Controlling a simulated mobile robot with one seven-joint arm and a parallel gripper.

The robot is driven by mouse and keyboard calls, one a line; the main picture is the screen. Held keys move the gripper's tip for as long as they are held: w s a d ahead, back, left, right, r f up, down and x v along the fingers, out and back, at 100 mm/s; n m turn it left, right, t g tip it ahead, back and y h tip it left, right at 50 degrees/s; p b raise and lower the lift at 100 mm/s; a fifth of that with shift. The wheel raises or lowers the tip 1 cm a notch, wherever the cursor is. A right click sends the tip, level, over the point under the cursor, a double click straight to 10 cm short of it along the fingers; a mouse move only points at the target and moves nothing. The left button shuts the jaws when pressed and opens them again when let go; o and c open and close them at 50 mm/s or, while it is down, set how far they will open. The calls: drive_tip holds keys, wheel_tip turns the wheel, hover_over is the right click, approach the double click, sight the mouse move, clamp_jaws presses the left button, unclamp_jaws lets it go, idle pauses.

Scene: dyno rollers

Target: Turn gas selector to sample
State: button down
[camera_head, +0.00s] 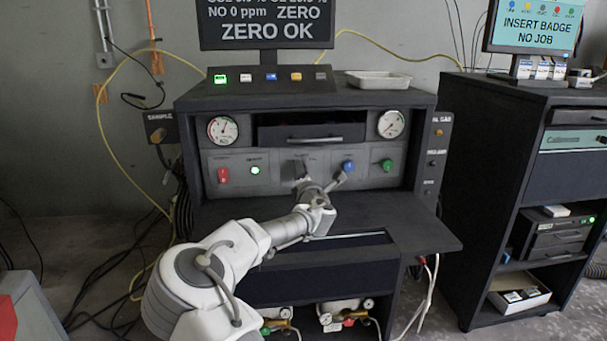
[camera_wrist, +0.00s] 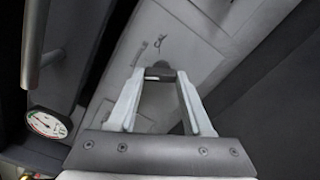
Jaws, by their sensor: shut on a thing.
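The gas selector is a small dark knob (camera_wrist: 160,73) on the grey front panel (camera_head: 270,160). In the wrist view it sits between my fingertips, with small dark markings on the panel beyond it. My gripper (camera_wrist: 160,79) is shut on the knob. In the head view my gripper (camera_head: 308,182) reaches the panel from below and covers most of the knob, so its pointing direction cannot be read there. The monitor (camera_head: 266,24) above the bench reads "ZERO OK".
A blue knob (camera_head: 348,166) and a green knob (camera_head: 387,164) are close on the right. A drawer handle (camera_head: 314,139) sits above. The bench shelf (camera_head: 420,235) juts out below.

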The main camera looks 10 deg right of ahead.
drive_tip(key=m+b, duration=0.1)
drive_tip(key=m, duration=0.4)
drive_tip(key=shift+m, duration=0.3)
idle(0.4)
drive_tip(key=shift+c, duration=1.6)
unclamp_jaws()
drive_tip(key=shift+s, duration=0.15)
drive_tip(key=s+p, duration=0.3)
drive_tip(key=s, duration=1.4)
drive_tip(key=shift+s, duration=0.1)
